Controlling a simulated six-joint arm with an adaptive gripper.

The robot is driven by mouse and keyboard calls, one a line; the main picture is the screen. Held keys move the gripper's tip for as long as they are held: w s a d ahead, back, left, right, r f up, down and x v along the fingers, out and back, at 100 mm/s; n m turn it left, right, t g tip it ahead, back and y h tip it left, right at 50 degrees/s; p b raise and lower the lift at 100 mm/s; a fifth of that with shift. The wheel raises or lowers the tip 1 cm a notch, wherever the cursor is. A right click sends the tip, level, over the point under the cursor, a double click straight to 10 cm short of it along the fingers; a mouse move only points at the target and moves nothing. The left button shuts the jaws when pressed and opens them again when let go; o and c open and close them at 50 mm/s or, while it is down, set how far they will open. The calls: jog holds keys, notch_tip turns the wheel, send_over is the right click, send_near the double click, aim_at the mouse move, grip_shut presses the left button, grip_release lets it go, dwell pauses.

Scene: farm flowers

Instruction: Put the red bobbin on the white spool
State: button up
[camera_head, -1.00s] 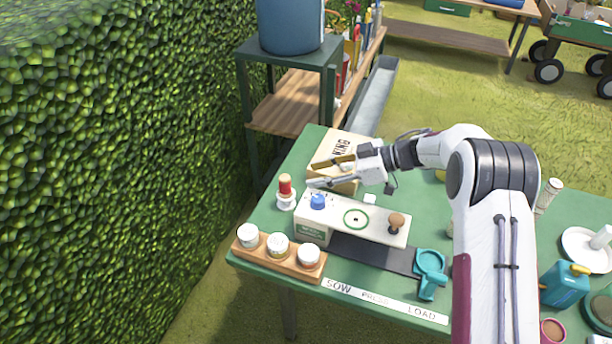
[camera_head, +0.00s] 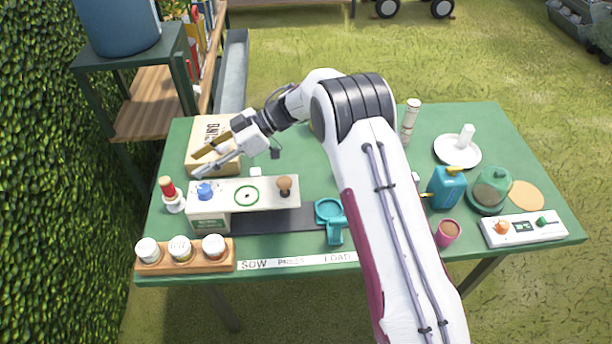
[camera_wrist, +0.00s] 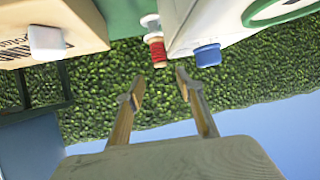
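The red bobbin (camera_head: 168,187) stands upright at the table's left edge, on top of a white flanged spool-like piece (camera_head: 175,204). In the wrist view the bobbin (camera_wrist: 158,54) is upside down, beyond the fingertips, with the white piece (camera_wrist: 150,22) above it. A separate white post (camera_head: 466,137) stands on a white dish at the right; I cannot tell for certain which white piece is the named spool. My gripper (camera_head: 196,164) is open, above and to the right of the bobbin. In the wrist view the gap between its fingertips (camera_wrist: 159,79) is empty.
A white seeder box with a blue knob (camera_head: 204,190) and brown knob (camera_head: 285,185) stands right of the bobbin. A cardboard box (camera_head: 199,133) is behind, a wooden jar rack (camera_head: 222,258) in front. Green tabletop (camera_head: 300,160) is clear right of the gripper.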

jog(key=w+d+r+m+t+h, duration=0.1)
jog(key=w+d+r+m+t, duration=0.35)
jog(key=r, duration=0.55)
jog(key=w+d+r+m+t, duration=0.1)
jog(key=w+d+r+t, duration=0.2)
jog(key=w+r+t, duration=0.55)
jog(key=s+d+r+m+t+h, duration=0.2)
jog(key=d+r+m+h, duration=0.15)
jog(key=d+r, duration=0.4)
jog(key=s+d+r+m+t+h, duration=0.1)
jog(key=s+d+r+m+h, duration=0.3)
jog(key=d, duration=0.6)
jog(key=s+d+m+g+h, duration=0.2)
jog(key=s+d+m+h, duration=0.35)
jog(key=s+d, duration=0.9)
jog(key=s+a+f+m+g, duration=0.1)
jog(key=s+f+g, duration=0.2)
jog(key=s, duration=1)
jog(key=s+a+f+g+y, duration=0.1)
jog(key=s+a+f+g, duration=0.1)
jog(key=s+f, duration=0.6)
jog(key=s+g, duration=0.1)
jog(key=s, duration=0.5)
jog(key=shift+f+m, duration=0.3)
jog(key=shift+m, duration=0.05)
